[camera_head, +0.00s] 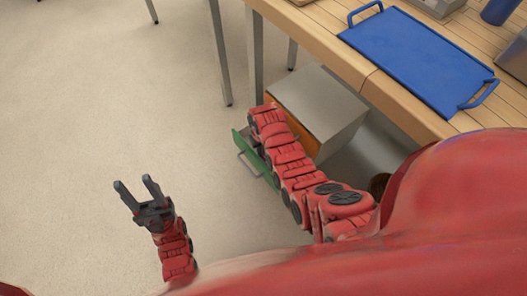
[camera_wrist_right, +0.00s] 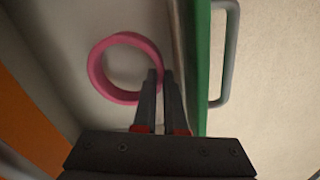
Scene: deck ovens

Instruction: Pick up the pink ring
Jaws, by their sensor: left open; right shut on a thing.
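The pink ring (camera_wrist_right: 95,70) shows in the right wrist view, in the pale interior of an open drawer, close to the green drawer front (camera_wrist_right: 202,70). My right gripper (camera_wrist_right: 162,74) is shut on the ring's right wall, with the fingertips close together there. In the head view the ring and my right gripper are hidden behind my right arm, which reaches down to the drawer. My left gripper (camera_head: 137,188) is open and empty above the floor.
The grey cabinet (camera_head: 335,98) stands under a wooden table (camera_head: 330,28), its green drawer front (camera_head: 241,148) pulled out. A blue tray (camera_head: 415,55) lies on the table. Metal table legs (camera_head: 221,55) stand beside the cabinet. The floor (camera_head: 90,110) at left is clear.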

